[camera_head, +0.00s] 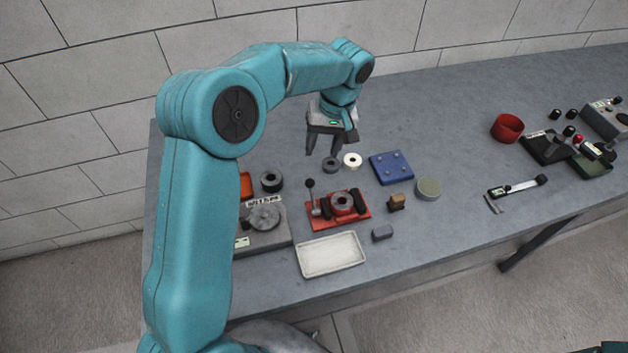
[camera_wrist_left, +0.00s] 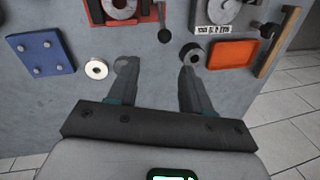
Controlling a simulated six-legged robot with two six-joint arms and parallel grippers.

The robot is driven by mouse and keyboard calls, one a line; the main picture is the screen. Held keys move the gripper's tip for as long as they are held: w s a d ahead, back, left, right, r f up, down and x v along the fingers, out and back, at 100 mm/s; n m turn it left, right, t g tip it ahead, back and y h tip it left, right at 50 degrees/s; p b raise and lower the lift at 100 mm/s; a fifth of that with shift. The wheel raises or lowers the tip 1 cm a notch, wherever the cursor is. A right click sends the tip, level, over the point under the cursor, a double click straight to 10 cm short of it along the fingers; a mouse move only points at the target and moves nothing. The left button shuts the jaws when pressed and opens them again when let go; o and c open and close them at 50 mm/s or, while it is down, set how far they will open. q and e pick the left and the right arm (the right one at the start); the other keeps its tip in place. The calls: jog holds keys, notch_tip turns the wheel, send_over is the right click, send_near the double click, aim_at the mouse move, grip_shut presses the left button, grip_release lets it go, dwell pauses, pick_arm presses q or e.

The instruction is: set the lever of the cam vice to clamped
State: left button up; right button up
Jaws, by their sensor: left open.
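The cam vice (camera_head: 337,221) is a red base on the bench with a round grey part held between dark jaws. Its lever (camera_head: 310,184) has a black ball knob and stands up at the vice's left side. In the left wrist view the vice (camera_wrist_left: 128,22) is at the top edge, partly cut off, with the lever knob (camera_wrist_left: 165,38) below it. My left gripper (camera_head: 331,148) is open and empty, pointing down above the bench behind the vice. In the left wrist view its fingers (camera_wrist_left: 158,68) are apart, short of the knob. My right gripper is out of view.
A grey fixture (camera_head: 270,236) stands left of the vice. A cream tray (camera_head: 330,255) lies in front. A dark ring (camera_head: 331,164), a white ring (camera_head: 352,160) and a blue plate (camera_head: 391,168) lie nearby. The bench's back middle is clear.

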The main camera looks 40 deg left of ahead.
pick_arm(q)
send_over(309, 182)
jog(key=f, duration=0.5)
jog(key=shift+w+d+f+p, duration=0.25)
jog(key=shift+d+p, duration=0.1)
jog(key=f, duration=0.6)
jog(key=shift+a+p, duration=0.25)
jog(key=shift+p, duration=0.1)
jog(key=shift+s+a+f, duration=0.15)
jog(key=shift+s+f, duration=0.05)
jog(key=shift+a+f, duration=0.1)
jog(key=shift+f, duration=0.15)
jog(key=shift+w+f, duration=0.2)
jog(key=shift+w, duration=0.2)
jog(key=shift+s+r, duration=0.1)
jog(key=shift+c, duration=0.3)
jog(key=shift+s+r, duration=0.1)
jog(key=shift+s, duration=0.05)
jog(key=c, duration=0.5)
grip_shut()
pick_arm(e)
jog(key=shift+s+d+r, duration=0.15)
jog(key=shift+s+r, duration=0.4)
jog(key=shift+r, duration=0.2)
